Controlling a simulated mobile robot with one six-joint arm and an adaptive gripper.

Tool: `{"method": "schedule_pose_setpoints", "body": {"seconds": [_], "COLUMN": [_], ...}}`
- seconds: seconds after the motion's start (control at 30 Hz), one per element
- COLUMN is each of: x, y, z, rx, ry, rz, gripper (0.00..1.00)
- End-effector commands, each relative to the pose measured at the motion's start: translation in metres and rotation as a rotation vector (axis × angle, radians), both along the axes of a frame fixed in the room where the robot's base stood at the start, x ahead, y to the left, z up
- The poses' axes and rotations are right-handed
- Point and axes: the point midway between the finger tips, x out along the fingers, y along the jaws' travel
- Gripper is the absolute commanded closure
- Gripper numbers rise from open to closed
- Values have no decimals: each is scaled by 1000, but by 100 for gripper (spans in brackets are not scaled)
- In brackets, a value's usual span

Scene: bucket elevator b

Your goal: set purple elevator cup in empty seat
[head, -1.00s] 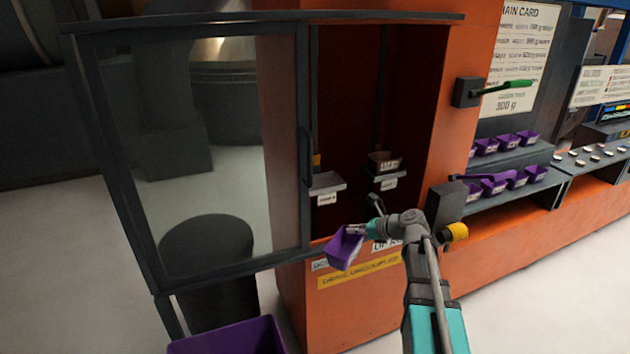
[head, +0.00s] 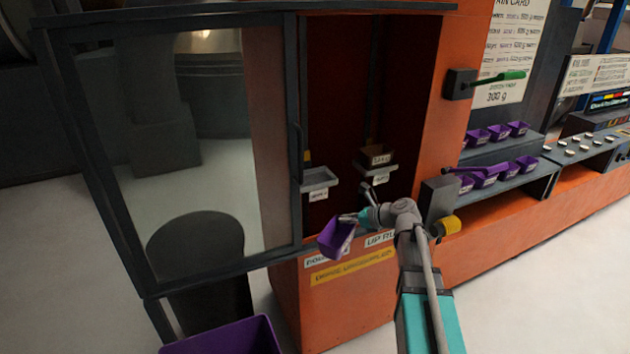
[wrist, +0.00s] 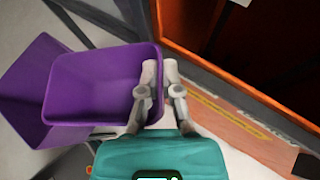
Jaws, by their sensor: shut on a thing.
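A purple elevator cup (head: 336,237) is held at its rim by my gripper (head: 350,218), in front of the open cabinet's lower sill. In the wrist view the cup (wrist: 95,85) hangs to the left of my gripper (wrist: 162,88), with its open, empty inside facing the camera. The fingers are shut on the cup's right wall. Inside the cabinet, a grey seat (head: 319,179) on the left has nothing on it. On the right, a brown cup (head: 376,157) stands above another labelled seat (head: 377,179). The cup is outside the cabinet, below the seats.
A glazed door (head: 180,150) stands open at the left. A purple bin (head: 222,338) is on the floor below. Shelves at the right hold several purple cups (head: 488,180). A green-handled lever (head: 499,78) juts from the orange column (head: 444,60).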

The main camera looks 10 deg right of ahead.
Motion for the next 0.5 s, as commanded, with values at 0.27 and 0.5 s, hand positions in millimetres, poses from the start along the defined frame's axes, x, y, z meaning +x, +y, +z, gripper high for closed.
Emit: {"method": "schedule_pose_setpoints", "body": {"seconds": [0.27,0.5], "x": [28,66], "y": [-11,-31], "z": [30,67], "rx": [6,17], "ry": [20,46], "rz": [-73,-185], "gripper": [100,100]}}
